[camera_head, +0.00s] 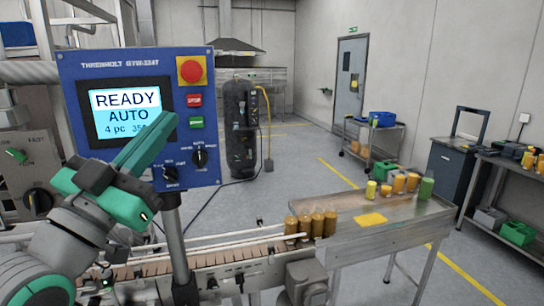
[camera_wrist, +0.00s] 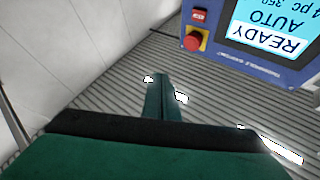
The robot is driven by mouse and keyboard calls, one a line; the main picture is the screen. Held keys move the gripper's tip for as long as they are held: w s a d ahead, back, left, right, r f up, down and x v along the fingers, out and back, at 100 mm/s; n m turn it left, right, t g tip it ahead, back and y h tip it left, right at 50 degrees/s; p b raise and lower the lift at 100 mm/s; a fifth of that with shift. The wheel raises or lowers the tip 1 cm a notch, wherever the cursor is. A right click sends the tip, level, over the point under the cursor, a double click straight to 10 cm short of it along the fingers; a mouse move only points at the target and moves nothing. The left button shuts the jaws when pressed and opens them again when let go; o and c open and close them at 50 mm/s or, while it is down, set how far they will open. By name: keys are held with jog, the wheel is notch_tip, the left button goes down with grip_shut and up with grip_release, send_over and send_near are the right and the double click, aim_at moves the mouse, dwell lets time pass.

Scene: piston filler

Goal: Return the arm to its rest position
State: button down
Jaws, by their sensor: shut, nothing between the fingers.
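My gripper (camera_head: 150,142) is shut and empty, its green fingers together. In the head view it is in front of the lower left of the blue control panel (camera_head: 140,65), and whether it touches the panel cannot be told. In the wrist view the shut fingers (camera_wrist: 163,98) point away over a ribbed grey surface, with the panel (camera_wrist: 290,78) upside down at the upper right. The panel's screen (camera_head: 127,112) reads READY, AUTO. A red emergency button (camera_head: 191,70), a red STOP button, a green button and black knobs are on the panel.
A conveyor (camera_head: 230,262) runs below the panel, with several filled jars (camera_head: 317,223) at its right end. A steel table (camera_head: 395,222) with more jars adjoins it. A black tank (camera_head: 243,130) stands behind. The floor between the tank and the carts is open.

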jog(key=w+f+n+y, duration=0.3)
jog(key=f+n+y, duration=0.1)
jog(key=f, duration=0.8)
jog(key=w+f+n+y, duration=0.3)
jog(key=f+n, duration=0.1)
jog(key=f, duration=0.7)
jog(key=s+d+f+n+g+y, duration=0.1)
jog(key=s+d+f+n+y, duration=0.15)
jog(key=f, duration=0.85)
jog(key=s+d+f+n+g+y, duration=0.1)
jog(key=s+d+f, duration=0.15)
jog(key=f, duration=0.95)
jog(key=s+d+f+g, duration=0.1)
jog(key=s+d+f, duration=0.2)
jog(key=s+f, duration=0.45)
jog(key=s+d+f+g, duration=0.2)
jog(key=s+d+f, duration=0.1)
jog(key=s+f, duration=0.45)
jog(key=s+d+f+m+h, duration=0.1)
jog(key=s+d+m, duration=0.1)
jog(key=s, duration=0.8)
jog(key=s+d+f+m+g, duration=0.1)
jog(key=s+d, duration=0.3)
jog(key=s, duration=0.5)
jog(key=shift+s+f+m+h, duration=0.25)
jog(key=shift+s+m+h, duration=0.1)
jog(key=shift+m, duration=0.4)
jog(key=shift+d, duration=0.1)
